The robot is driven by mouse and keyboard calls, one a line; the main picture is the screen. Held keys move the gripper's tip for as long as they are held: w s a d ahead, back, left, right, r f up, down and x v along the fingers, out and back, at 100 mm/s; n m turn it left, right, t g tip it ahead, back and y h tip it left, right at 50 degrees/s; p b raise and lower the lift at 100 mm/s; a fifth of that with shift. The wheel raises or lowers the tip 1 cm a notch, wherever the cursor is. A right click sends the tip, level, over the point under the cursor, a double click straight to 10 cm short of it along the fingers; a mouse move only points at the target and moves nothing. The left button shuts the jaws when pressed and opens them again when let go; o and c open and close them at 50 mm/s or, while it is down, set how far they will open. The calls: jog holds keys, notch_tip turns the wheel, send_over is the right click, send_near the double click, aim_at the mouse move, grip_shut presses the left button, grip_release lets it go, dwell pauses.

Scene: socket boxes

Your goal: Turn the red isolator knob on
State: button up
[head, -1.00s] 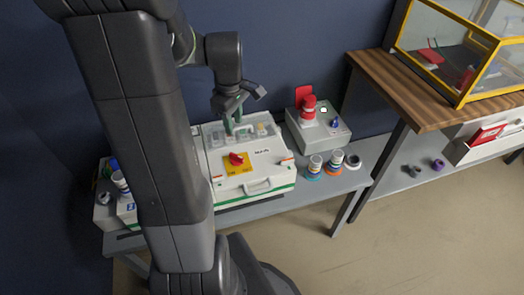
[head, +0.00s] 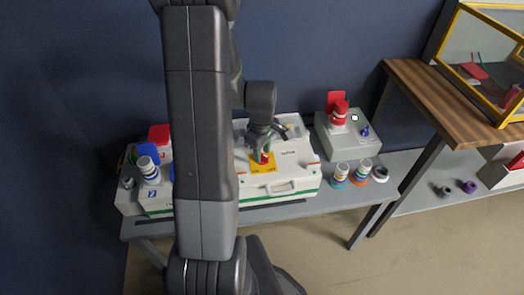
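The red isolator knob (head: 265,157) sits on a yellow plate (head: 263,169) on the front part of the white box (head: 298,169). My gripper (head: 262,150) points down right over the knob, with its fingers at the knob's top. The fingers partly hide the knob. I cannot tell whether they are closed on it or only around it. The knob's turn angle is too small and covered to read.
A grey box (head: 345,145) with a red plug and a blue knob stands to the right. Banded plugs (head: 341,174) stand at the bench's front right. A blue-lidded socket (head: 149,152) is on the left. My arm hides the bench's left middle.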

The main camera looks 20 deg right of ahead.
grip_shut()
jog(key=shift+m, duration=0.3)
jog(key=m, duration=1.3)
jog(key=shift+m, duration=2.4)
